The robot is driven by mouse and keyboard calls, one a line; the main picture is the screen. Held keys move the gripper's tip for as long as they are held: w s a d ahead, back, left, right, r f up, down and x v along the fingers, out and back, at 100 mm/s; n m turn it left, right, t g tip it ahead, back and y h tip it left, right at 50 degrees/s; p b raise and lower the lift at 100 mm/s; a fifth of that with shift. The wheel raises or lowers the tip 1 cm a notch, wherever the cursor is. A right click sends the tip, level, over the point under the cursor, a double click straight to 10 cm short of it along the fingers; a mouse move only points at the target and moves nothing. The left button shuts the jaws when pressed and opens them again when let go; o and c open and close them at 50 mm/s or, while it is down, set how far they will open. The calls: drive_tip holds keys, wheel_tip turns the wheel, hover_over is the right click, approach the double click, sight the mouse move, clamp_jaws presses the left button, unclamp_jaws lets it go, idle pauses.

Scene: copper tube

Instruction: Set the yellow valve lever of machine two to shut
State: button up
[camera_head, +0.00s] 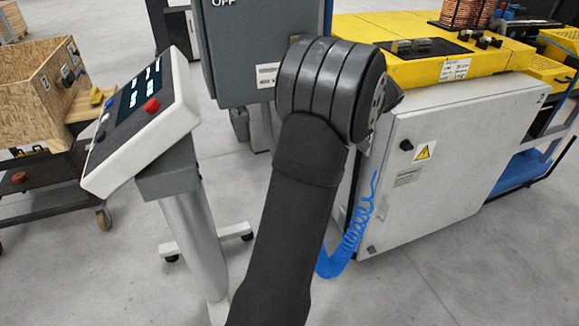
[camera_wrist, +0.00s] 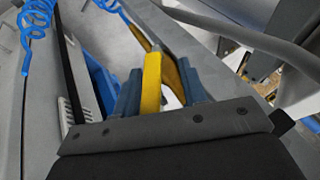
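A yellow bar (camera_wrist: 152,82), which looks like the valve lever, stands between my fingers in the wrist view. My gripper (camera_wrist: 160,88) shows its two blue-grey fingers on either side of it. The left finger is close beside the bar; I cannot tell if they touch. A pale gap shows between the bar and the right finger, so the gripper looks open around it. The lever's pivot and its shut mark are not visible. In the head view my arm hides the gripper and the lever.
A white cabinet (camera_head: 450,165) with a yellow top (camera_head: 430,68) stands at the right. A blue coiled hose (camera_head: 355,235) hangs at its near side. A grey cabinet (camera_head: 255,60) is behind my arm. A control panel (camera_head: 140,120) stands left. Floor in front is clear.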

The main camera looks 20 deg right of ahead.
drive_tip(key=h, duration=0.1)
drive_tip(key=a+h, duration=0.1)
drive_tip(key=a+n+h, duration=0.1)
drive_tip(key=h, duration=0.1)
drive_tip(key=shift+a+r, duration=0.1)
drive_tip(key=shift+r, duration=0.15)
drive_tip(key=a+v, duration=0.1)
drive_tip(key=v, duration=1.7)
drive_tip(key=s+a+f+m, duration=0.1)
drive_tip(key=s+a+f, duration=0.2)
drive_tip(key=s+a, duration=0.2)
drive_tip(key=s+a+f+m+h, duration=0.1)
drive_tip(key=s+a, duration=0.4)
drive_tip(key=a, duration=0.7)
drive_tip(key=shift+f+m+h, duration=0.3)
drive_tip(key=shift+f+m, duration=0.4)
drive_tip(key=shift+f, duration=0.55)
drive_tip(key=shift+s, duration=0.1)
